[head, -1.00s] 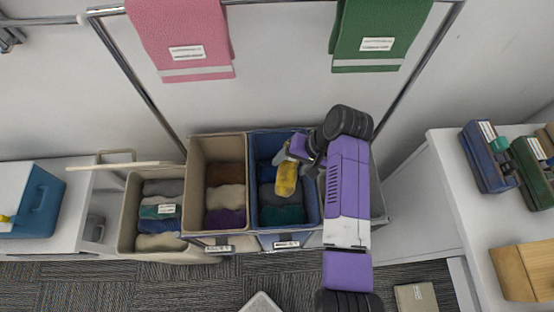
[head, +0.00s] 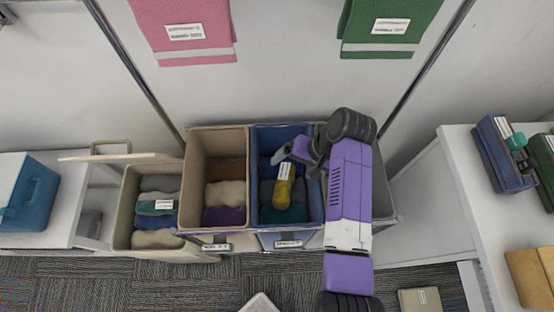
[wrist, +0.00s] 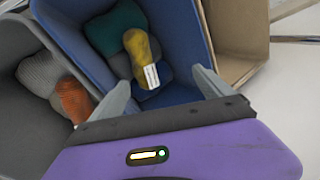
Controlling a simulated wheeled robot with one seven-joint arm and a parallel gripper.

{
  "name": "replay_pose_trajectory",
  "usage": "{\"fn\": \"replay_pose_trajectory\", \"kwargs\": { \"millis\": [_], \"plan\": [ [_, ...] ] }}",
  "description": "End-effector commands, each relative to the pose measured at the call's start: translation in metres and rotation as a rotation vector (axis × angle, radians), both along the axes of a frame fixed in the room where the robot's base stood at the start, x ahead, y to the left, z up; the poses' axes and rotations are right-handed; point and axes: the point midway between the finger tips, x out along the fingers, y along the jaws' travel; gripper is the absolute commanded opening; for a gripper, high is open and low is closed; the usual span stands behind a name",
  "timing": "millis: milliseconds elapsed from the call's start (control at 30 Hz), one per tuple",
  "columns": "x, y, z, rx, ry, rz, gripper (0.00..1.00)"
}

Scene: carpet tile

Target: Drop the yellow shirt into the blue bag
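The yellow shirt (head: 283,188) is a rolled bundle with a white label. It is inside the blue bag (head: 257,200), over the grey and teal bundles there. In the wrist view the yellow shirt (wrist: 140,50) lies in the blue bag (wrist: 190,45), beyond my fingers. My gripper (wrist: 165,92) is open, with its two grey fingers apart and nothing between them. It hangs over the blue bag's opening, and in the head view my gripper (head: 290,152) is at the bag's back part. My arm hides part of the bag to the right.
A tan bag (head: 190,190) with brown, cream and purple bundles stands left of the blue bag. A cream bin (head: 122,215) is further left. A grey bag (wrist: 30,120) adjoins the other side. Pink (head: 184,30) and green (head: 390,25) towels hang behind.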

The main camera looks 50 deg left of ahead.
Motion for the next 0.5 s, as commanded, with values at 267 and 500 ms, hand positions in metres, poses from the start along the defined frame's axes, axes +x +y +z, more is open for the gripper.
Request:
{"fn": "replay_pose_trajectory", "kwargs": {
  "millis": [267,500],
  "plan": [
    [0.002,-0.002,0.005,0.001,-0.001,0.0,0.9],
    [0.011,-0.014,0.038,0.003,-0.002,-0.002,0.9]
  ]
}}
